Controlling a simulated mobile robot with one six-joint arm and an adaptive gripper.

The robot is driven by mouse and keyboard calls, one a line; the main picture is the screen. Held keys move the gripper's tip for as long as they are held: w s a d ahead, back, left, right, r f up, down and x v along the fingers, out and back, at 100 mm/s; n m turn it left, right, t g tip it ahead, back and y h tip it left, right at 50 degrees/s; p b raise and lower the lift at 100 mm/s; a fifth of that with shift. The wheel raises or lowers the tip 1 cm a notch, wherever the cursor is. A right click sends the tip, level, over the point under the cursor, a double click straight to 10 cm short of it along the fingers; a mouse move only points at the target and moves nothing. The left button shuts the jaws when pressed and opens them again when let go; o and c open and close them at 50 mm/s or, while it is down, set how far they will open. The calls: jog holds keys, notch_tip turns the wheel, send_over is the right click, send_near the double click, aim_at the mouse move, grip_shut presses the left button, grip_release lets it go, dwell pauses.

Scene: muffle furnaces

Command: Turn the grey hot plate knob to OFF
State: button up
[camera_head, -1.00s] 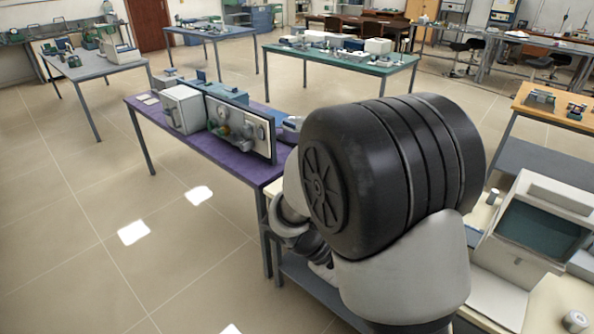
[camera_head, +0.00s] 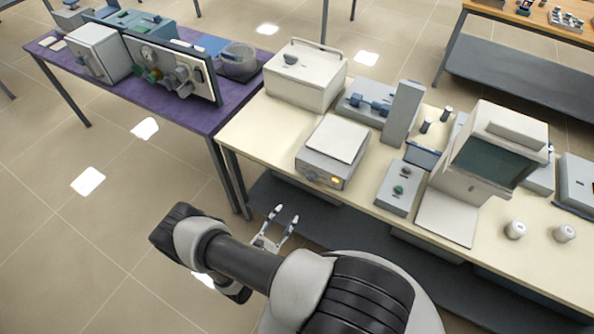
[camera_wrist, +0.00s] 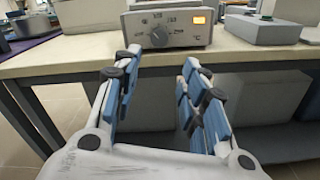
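The hot plate (camera_head: 333,144) has a white square top and a grey body and stands at the front edge of the cream table. Its grey knob (camera_wrist: 158,36) faces me in the wrist view, left of a lit orange display (camera_wrist: 199,19). The panel marks around the knob are too small to read surely. My gripper (camera_head: 282,221) is open and empty, short of the table's front edge. In the wrist view its blue-padded fingers (camera_wrist: 156,75) point toward the panel, apart from the knob.
A grey box with a green button (camera_head: 398,188) sits right of the hot plate. A white lidded box (camera_head: 304,78) stands behind it. The cream table edge (camera_wrist: 80,57) lies ahead of my gripper. A purple table (camera_head: 205,117) is at left.

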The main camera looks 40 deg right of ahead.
send_near(310, 180)
jog(key=b+x, duration=0.1)
jog(key=x, duration=0.8)
jog(key=shift+r, duration=0.2)
jog(key=shift+c, duration=0.4)
jog(key=c, duration=0.7)
jog(key=n+b, duration=0.2)
jog(key=shift+f+n, duration=0.25)
jog(key=shift+n, duration=0.05)
jog(key=n+b, duration=0.2)
jog(key=n, duration=0.1)
jog(key=shift+r, duration=0.2)
